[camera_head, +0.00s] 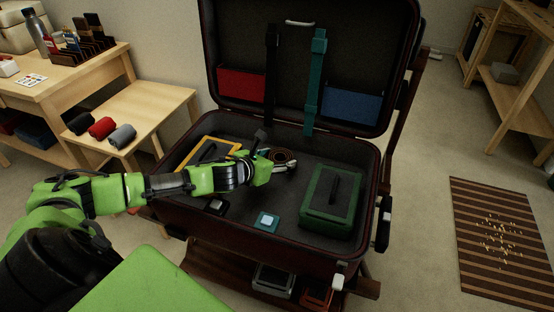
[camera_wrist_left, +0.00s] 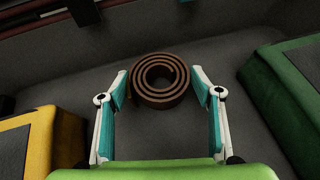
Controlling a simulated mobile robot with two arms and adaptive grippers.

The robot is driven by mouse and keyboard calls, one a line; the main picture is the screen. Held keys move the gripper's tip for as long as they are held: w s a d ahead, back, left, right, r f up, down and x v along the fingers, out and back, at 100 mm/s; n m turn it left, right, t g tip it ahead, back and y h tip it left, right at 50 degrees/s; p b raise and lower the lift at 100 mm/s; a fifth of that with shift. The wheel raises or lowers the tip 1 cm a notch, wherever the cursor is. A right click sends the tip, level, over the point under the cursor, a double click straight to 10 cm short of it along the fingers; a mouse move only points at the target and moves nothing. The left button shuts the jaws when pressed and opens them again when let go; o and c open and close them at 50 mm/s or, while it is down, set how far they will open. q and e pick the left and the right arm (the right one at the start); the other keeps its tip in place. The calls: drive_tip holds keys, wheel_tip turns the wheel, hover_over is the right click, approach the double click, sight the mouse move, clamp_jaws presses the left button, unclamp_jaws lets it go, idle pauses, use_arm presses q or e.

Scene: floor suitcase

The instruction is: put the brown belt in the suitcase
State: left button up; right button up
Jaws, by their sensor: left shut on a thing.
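The brown belt (camera_head: 283,154) is rolled into a coil inside the open suitcase (camera_head: 245,244), near the back wall of its lower half. In the left wrist view the coiled belt (camera_wrist_left: 160,81) sits between the two fingertips. My left gripper (camera_head: 279,161) reaches into the suitcase from the left and is shut on the belt. The gripper's fingers also show in the left wrist view (camera_wrist_left: 159,84). The belt looks at or close to the suitcase floor; any gap beneath it cannot be told. My right gripper is not in view.
In the suitcase, a green case (camera_head: 331,197) lies right of the belt, a yellow-edged case (camera_head: 208,150) left, and a small teal-and-white item (camera_head: 267,221) in front. The lid (camera_head: 300,70) stands open behind. A low wooden table (camera_head: 150,108) with rolled cloths is left.

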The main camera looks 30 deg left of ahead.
use_arm(q)
drive_tip(key=shift+f, duration=0.15)
drive_tip(key=o, duration=1.2)
drive_tip(key=shift+r, duration=0.2)
drive_tip(key=p+v, duration=0.1)
drive_tip(key=v, duration=0.5)
drive_tip(key=shift+s, duration=0.15)
drive_tip(key=p+v, duration=0.1)
drive_tip(key=v, duration=0.4)
drive_tip(key=shift+s+r, duration=0.25)
drive_tip(key=shift+s, duration=0.1)
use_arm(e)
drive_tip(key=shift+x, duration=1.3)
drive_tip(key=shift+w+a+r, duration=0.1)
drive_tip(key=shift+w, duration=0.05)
